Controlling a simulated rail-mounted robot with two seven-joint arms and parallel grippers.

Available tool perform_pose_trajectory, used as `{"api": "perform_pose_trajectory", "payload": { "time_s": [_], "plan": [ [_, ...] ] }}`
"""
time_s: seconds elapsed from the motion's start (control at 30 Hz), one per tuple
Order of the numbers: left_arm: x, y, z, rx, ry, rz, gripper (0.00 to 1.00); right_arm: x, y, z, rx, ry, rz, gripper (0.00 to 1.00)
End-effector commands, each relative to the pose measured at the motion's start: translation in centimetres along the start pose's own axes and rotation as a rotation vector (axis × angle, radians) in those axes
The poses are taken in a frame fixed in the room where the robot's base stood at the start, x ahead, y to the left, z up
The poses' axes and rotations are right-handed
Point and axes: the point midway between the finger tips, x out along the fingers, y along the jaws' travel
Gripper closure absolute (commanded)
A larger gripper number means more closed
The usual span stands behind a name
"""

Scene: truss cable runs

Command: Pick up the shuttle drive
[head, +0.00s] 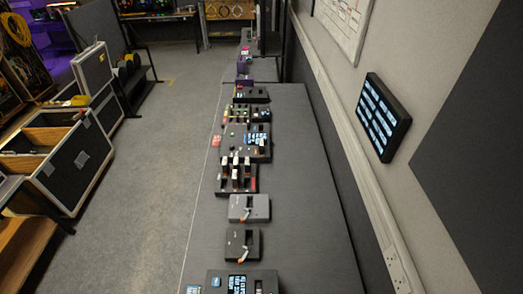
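Neither of my grippers shows in the head view. I cannot tell for certain which thing is the shuttle drive. A grey box (262,203) with a dark slot and a small orange-and-white tag lies on the long dark bench (300,215). A similar black box (230,252) with a slot and tag lies just nearer. Beyond them is a dark rack (236,188) with several upright dark pieces. Small devices behind it are too small to identify.
A black unit with a lit screen (237,284) is cut by the bottom edge. A wall display (383,117) hangs to the right. An open black case (80,150) stands at left. The bench's right side and the floor aisle (160,180) are clear.

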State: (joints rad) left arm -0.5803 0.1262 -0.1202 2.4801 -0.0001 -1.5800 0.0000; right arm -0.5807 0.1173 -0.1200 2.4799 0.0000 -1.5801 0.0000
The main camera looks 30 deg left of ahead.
Motion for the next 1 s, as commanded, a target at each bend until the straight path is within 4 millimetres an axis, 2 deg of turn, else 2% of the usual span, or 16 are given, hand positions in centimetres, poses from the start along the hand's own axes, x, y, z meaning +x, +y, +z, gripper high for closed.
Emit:
{"api": "perform_pose_trajectory", "payload": {
  "time_s": [0.23,0.83,1.0],
  "plan": [
    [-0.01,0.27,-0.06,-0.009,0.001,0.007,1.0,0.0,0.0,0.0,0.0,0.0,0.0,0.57],
    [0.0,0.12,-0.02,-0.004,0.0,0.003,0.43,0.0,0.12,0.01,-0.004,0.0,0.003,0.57],
    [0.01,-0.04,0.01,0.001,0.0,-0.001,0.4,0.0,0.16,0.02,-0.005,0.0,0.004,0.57]
  ]
}}
